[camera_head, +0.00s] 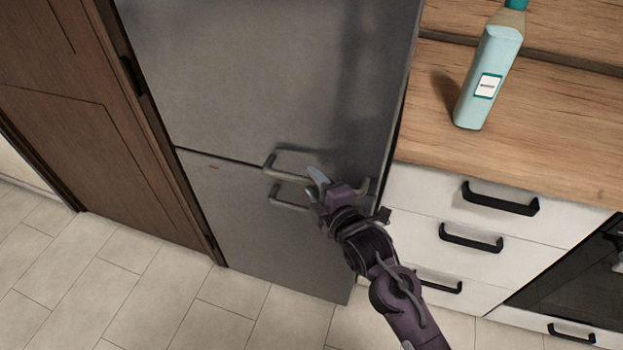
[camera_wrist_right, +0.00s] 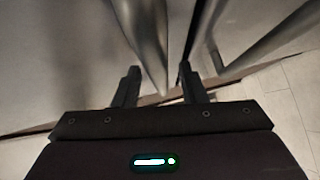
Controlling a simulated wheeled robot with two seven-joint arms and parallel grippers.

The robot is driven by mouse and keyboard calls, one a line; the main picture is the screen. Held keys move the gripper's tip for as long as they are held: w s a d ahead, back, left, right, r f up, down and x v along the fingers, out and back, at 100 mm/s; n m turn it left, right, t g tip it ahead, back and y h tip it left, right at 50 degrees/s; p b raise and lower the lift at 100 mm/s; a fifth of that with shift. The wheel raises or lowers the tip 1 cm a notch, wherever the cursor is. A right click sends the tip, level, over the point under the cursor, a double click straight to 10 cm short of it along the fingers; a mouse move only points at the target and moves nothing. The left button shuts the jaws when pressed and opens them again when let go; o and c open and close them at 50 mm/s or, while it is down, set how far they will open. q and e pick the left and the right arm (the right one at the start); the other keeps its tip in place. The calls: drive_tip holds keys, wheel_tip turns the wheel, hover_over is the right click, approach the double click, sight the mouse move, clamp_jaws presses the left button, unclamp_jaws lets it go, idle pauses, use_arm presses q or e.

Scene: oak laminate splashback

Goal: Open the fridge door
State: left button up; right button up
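The grey fridge has an upper door (camera_head: 270,70) and a lower door (camera_head: 245,220), both closed. The upper handle (camera_head: 285,153) and the lower handle (camera_head: 285,198) are metal bars near the seam, partly hidden behind my right gripper (camera_head: 328,186). In the right wrist view, my right gripper (camera_wrist_right: 158,82) is open. One handle bar (camera_wrist_right: 148,35) reaches down between its two fingers, with gaps beside it; I cannot tell whether they touch it. A second bar (camera_wrist_right: 270,42) lies to the right, outside the fingers. My left gripper is not in view.
A wooden door (camera_head: 90,120) stands left of the fridge. To the right are a wood counter (camera_head: 560,130) with a teal bottle (camera_head: 487,75), white drawers with black handles (camera_head: 500,200), and a dark oven (camera_head: 580,275). The tiled floor (camera_head: 200,300) in front is clear.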

drive_tip(key=shift+w+a, duration=0.3)
drive_tip(key=shift+w, duration=0.3)
drive_tip(key=shift+f, duration=0.1)
clamp_jaws()
drive_tip(key=shift+s, duration=0.15)
